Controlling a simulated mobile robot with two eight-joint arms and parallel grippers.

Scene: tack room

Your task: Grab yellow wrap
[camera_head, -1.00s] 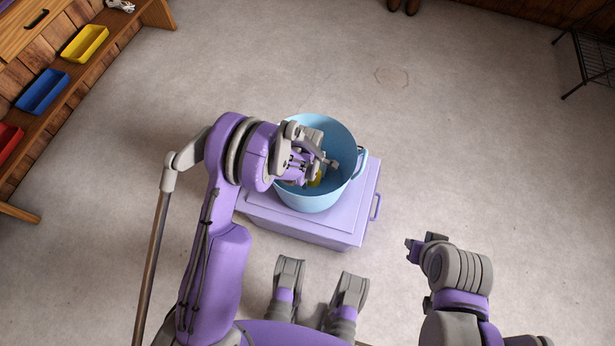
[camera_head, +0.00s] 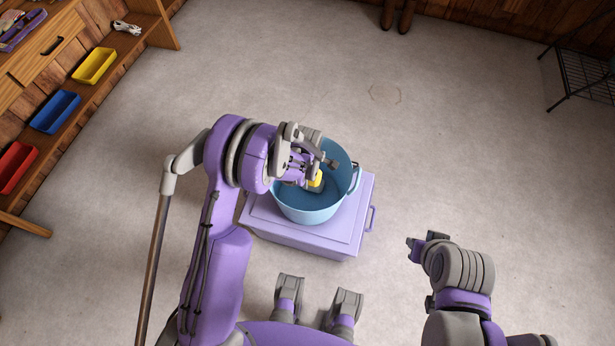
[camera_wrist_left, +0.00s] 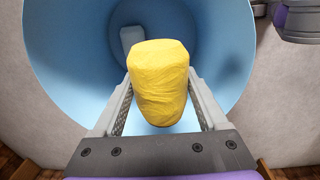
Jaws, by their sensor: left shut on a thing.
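The yellow wrap (camera_wrist_left: 160,84) is a rounded, creased bundle between the two fingers of my left gripper in the left wrist view. It also shows as a small yellow patch at my left gripper in the head view (camera_head: 316,180). My left gripper (camera_head: 318,174) is shut on it, over the light blue bucket (camera_head: 312,211). The bucket's blue wall (camera_wrist_left: 60,75) surrounds the wrap in the left wrist view. My right gripper (camera_head: 412,248) is at the lower right, away from the bucket; its finger opening is too small to tell.
The bucket stands on a lilac lidded box (camera_head: 300,237) with side handles. A grey object (camera_wrist_left: 131,38) lies inside the bucket. A wooden shelf at left holds yellow (camera_head: 94,66), blue (camera_head: 55,111) and red (camera_head: 16,166) trays. A black wire rack (camera_head: 585,75) is at right. The floor between is clear.

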